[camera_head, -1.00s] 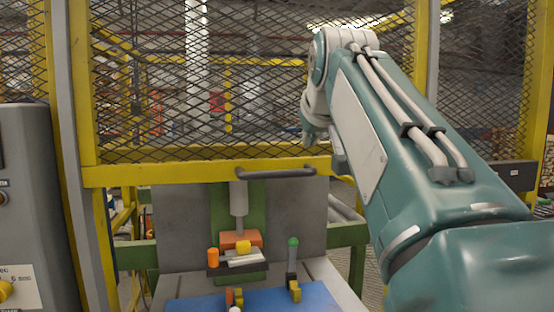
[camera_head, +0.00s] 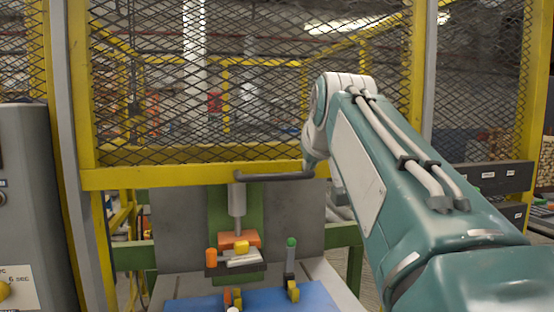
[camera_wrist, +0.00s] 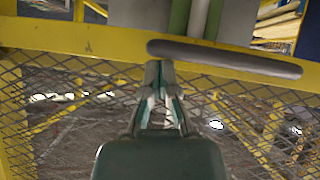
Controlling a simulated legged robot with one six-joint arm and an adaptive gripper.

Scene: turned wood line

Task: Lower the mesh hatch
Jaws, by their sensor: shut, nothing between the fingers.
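The mesh hatch (camera_head: 250,85) is a black wire mesh in a yellow frame, standing raised above the work opening. Its yellow bottom rail (camera_head: 140,178) carries a dark grey bar handle (camera_head: 265,177). In the wrist view the handle (camera_wrist: 225,58) lies across the yellow rail (camera_wrist: 60,40). My gripper (camera_wrist: 160,66) is shut and empty, its fingertips close to the handle near its left part there. I cannot tell whether they touch it. In the head view the arm's end is beside the handle's right end, and the fingertips are hidden.
Below the hatch is a press with a grey ram (camera_head: 238,200), an orange block (camera_head: 240,239) and a blue plate (camera_head: 305,297). A grey control cabinet (camera_head: 30,200) stands at the left. Grey and yellow posts flank the hatch. The opening under the rail is clear at its sides.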

